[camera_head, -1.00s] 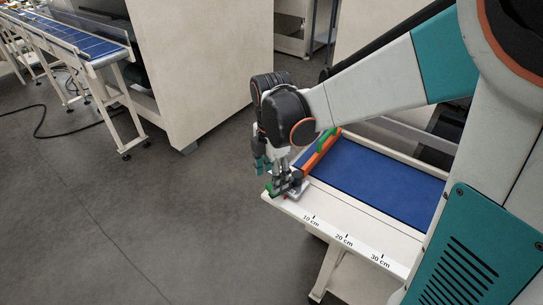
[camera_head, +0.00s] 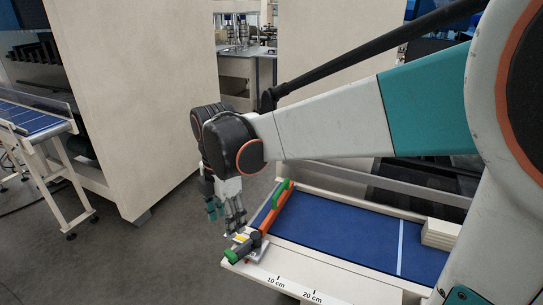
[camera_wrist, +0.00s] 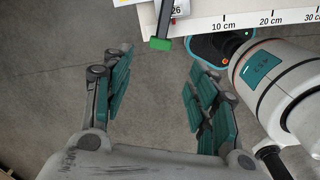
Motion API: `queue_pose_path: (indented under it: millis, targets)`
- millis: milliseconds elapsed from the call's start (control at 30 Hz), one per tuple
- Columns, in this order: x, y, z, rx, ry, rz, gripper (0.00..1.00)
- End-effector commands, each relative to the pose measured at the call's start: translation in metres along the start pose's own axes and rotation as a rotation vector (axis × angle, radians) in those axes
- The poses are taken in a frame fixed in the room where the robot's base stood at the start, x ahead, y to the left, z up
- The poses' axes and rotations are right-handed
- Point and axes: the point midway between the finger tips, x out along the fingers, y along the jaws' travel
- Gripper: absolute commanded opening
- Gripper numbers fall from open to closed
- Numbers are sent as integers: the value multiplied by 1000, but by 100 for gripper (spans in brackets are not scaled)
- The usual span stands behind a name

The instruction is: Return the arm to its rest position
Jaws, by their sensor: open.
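My gripper (camera_head: 236,225) hangs down at the near left corner of the blue-topped table (camera_head: 340,226). In the wrist view my gripper (camera_wrist: 158,100) has its teal finger pads wide apart, with only grey floor between them. It is open and empty. My arm reaches in from the right, raised above the table. A dark tool with a green end (camera_head: 240,252) lies at the table corner, close to the fingertips in the head view. In the wrist view a green end (camera_wrist: 161,44) shows beyond the fingers, apart from them.
An orange bar with green ends (camera_head: 272,212) lies along the table's left side. The front rim carries a centimetre scale (camera_head: 292,290). Pale stacked blocks (camera_head: 440,234) sit at the right. A blue conveyor (camera_head: 35,118) and a large beige cabinet (camera_head: 140,100) stand left. Floor left is clear.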

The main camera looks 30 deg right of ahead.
Motion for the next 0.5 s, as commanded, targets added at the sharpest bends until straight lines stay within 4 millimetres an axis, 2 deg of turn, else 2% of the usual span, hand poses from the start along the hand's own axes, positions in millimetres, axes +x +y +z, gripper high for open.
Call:
queue_pose_path:
  millis: [167, 500]
  targets:
    - [6, -25, 1, 252, -4, 85, 53]
    - [27, -82, 4, 983, 98, 334, 53]
